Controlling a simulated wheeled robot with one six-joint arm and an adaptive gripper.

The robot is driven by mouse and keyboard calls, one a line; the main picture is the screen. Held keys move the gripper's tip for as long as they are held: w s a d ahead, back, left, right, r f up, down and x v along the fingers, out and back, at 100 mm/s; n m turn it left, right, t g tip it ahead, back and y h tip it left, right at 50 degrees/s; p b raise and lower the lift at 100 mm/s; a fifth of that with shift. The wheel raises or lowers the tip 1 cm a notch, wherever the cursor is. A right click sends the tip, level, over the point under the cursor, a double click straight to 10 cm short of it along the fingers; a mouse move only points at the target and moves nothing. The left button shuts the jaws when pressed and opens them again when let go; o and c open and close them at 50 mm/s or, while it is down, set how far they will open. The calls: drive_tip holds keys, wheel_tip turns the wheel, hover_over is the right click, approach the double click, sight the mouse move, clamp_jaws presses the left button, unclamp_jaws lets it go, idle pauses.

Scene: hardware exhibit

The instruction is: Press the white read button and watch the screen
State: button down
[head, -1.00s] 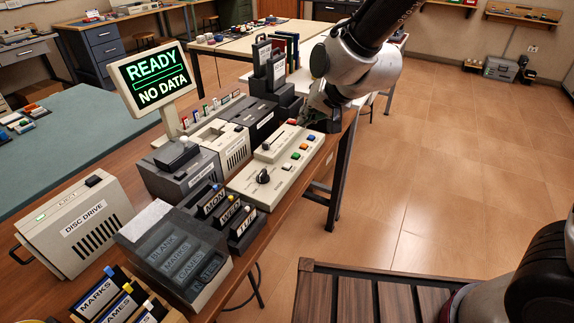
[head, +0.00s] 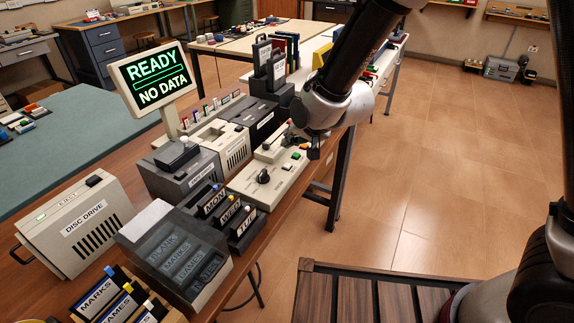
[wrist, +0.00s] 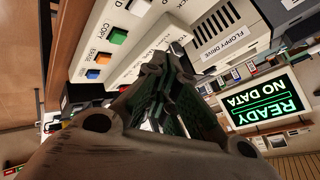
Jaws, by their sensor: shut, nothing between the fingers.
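The beige control panel (head: 243,184) has a row of coloured buttons, with a white button (head: 287,166) nearest the front and a green one (head: 297,155) behind it. In the wrist view a white button (wrist: 137,6) shows at the top edge, beside the green button (wrist: 119,36) marked COPY; its own label is cut off. My gripper (head: 284,139) is shut and empty over the panel's far part, past the white button. In the wrist view its fingertips (wrist: 158,72) hide part of the panel; contact cannot be told. The screen (head: 155,78) reads READY, NO DATA.
A floppy drive (head: 190,170) and a disc drive (head: 75,228) stand left of the panel. Upright labelled cartridges (head: 228,212) and a clear-lidded box (head: 172,255) are in front. Open floor (head: 440,190) lies to the right.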

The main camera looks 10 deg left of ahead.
sight(290, 163)
drive_tip(key=shift+f, duration=2.25)
drive_tip(key=shift+f, duration=0.4)
drive_tip(key=shift+f, duration=0.4)
idle(0.4)
drive_tip(key=shift+r, duration=0.8)
drive_tip(key=shift+r, duration=2.55)
